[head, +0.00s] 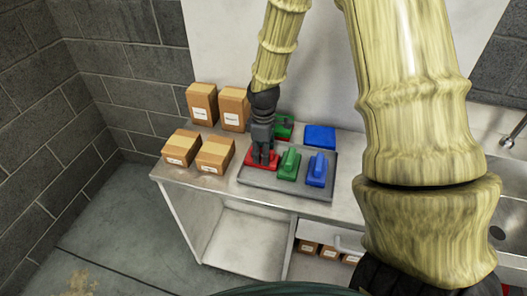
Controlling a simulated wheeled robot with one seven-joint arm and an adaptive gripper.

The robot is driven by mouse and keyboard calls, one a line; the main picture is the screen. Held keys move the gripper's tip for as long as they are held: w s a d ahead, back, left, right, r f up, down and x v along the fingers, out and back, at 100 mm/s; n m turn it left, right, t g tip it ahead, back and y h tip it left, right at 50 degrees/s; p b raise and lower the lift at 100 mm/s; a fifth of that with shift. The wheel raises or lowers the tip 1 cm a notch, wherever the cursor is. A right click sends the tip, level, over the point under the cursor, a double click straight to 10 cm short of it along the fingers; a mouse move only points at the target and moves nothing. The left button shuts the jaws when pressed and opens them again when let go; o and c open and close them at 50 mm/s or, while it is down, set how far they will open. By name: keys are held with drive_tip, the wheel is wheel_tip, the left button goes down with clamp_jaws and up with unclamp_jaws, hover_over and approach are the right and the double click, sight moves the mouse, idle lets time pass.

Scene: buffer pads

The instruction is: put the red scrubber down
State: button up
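The red scrubber (259,166) is at the left end of the grey tray (285,189) on the metal counter. Its flat base appears to be on the tray or just over it; I cannot tell if they touch. My gripper (263,157) points down right over it, with its fingers at the handle, which they mostly hide. Whether the fingers are closed on the handle is too small to tell. A green scrubber (289,166) and a blue scrubber (317,168) stand to its right on the same tray.
Behind the tray lie a green pad (284,132), partly hidden by my gripper, and a blue pad (320,135). Several cardboard boxes (215,154) stand on the left of the counter (203,185). A sink (507,193) is at the right. My arm covers much of the right side.

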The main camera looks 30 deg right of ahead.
wheel_tip(320, 180, up, 12)
drive_tip(key=b, duration=0.2)
drive_tip(key=shift+r, duration=0.15)
idle(0.7)
idle(0.5)
